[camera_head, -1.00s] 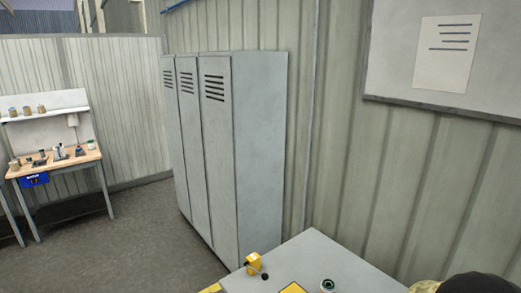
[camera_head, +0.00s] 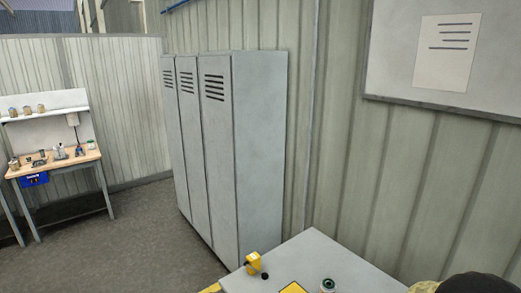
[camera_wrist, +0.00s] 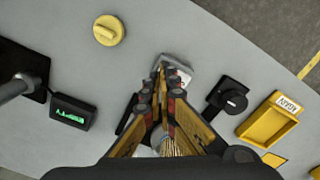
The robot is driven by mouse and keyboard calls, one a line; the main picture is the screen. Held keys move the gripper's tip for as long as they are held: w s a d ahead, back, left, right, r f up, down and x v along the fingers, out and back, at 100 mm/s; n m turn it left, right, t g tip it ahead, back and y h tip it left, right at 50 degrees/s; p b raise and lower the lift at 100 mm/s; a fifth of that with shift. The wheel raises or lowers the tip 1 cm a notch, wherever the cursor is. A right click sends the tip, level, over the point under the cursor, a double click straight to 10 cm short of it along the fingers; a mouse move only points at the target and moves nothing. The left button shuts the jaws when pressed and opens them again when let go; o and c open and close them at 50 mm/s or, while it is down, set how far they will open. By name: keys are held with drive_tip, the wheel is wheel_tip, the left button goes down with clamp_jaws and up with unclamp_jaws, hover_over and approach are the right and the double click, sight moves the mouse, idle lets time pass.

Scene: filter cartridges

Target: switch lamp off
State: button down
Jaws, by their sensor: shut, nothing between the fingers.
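In the wrist view my gripper (camera_wrist: 160,75) is shut and empty. Its fingertips are over or against a small grey box with a pale face (camera_wrist: 176,72); I cannot tell whether they touch, and the fingers hide part of the box. At the left edge a grey pole (camera_wrist: 14,88) rises by a dark flat base (camera_wrist: 30,68); it may be a lamp stand, but its top is out of view. No lamp head is clearly visible, and I cannot tell whether a lamp is lit. The gripper is not clearly visible in the head view.
On the grey tabletop (camera_wrist: 205,40) are a yellow round knob (camera_wrist: 109,30), a green-lit display (camera_wrist: 70,113), a black device (camera_wrist: 231,98) and a yellow labelled tray (camera_wrist: 268,118). Grey lockers (camera_head: 235,150) stand behind the table. A workbench (camera_head: 60,165) is far left.

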drive_tip(key=shift+f+b, duration=0.55)
drive_tip(key=shift+f, duration=0.3)
drive_tip(key=shift+r, duration=0.1)
drive_tip(key=shift+r+p, duration=2.55)
drive_tip(key=shift+r, duration=0.85)
